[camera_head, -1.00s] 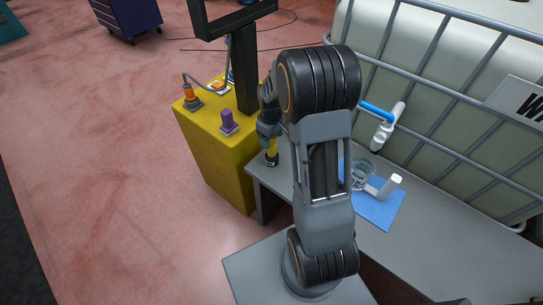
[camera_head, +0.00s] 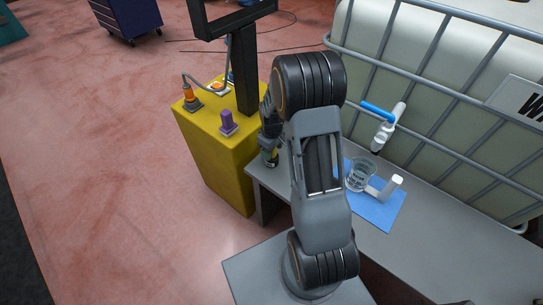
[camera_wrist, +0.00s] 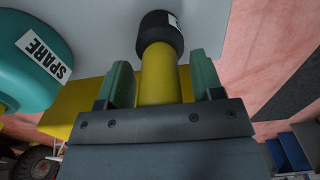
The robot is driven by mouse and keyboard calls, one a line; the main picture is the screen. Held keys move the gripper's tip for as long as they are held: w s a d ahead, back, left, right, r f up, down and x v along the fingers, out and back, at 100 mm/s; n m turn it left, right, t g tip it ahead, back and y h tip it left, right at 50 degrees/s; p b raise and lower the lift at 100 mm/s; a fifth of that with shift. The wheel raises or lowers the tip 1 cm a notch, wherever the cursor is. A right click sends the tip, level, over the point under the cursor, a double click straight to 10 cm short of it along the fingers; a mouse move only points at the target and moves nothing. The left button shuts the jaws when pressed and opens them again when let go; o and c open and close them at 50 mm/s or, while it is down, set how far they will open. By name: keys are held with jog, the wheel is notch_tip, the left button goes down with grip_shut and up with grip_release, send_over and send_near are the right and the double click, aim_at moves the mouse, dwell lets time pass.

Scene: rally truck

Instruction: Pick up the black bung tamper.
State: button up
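The tamper has a black head (camera_wrist: 160,32) with a white label on its edge and a yellow handle (camera_wrist: 159,75). In the head view its black end (camera_head: 271,162) is low at the left end of the grey bench. My gripper (camera_wrist: 163,80) has its green fingers on either side of the yellow handle, with narrow gaps visible, so it looks open around the handle. In the head view my gripper (camera_head: 269,147) is partly hidden behind my arm, right above the tamper.
A yellow control box (camera_head: 215,140) with a purple knob (camera_head: 228,121) stands left of the bench (camera_head: 440,233). A teal "SPARE" container (camera_wrist: 33,62) is left in the wrist view.

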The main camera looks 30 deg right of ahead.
grip_shut()
dwell(0.3)
jog(key=shift+w+r, duration=0.1)
jog(key=shift+r, duration=0.35)
notch_tip(320, 180, up, 2)
jog(key=shift+r, duration=0.15)
jog(key=s+a+r+p, duration=0.1)
jog(key=s+a+r, duration=0.8)
jog(key=a+r, duration=0.1)
jog(key=shift+s+a+p, duration=0.15)
jog(key=shift+s+p, duration=0.15)
jog(key=shift+p, duration=0.05)
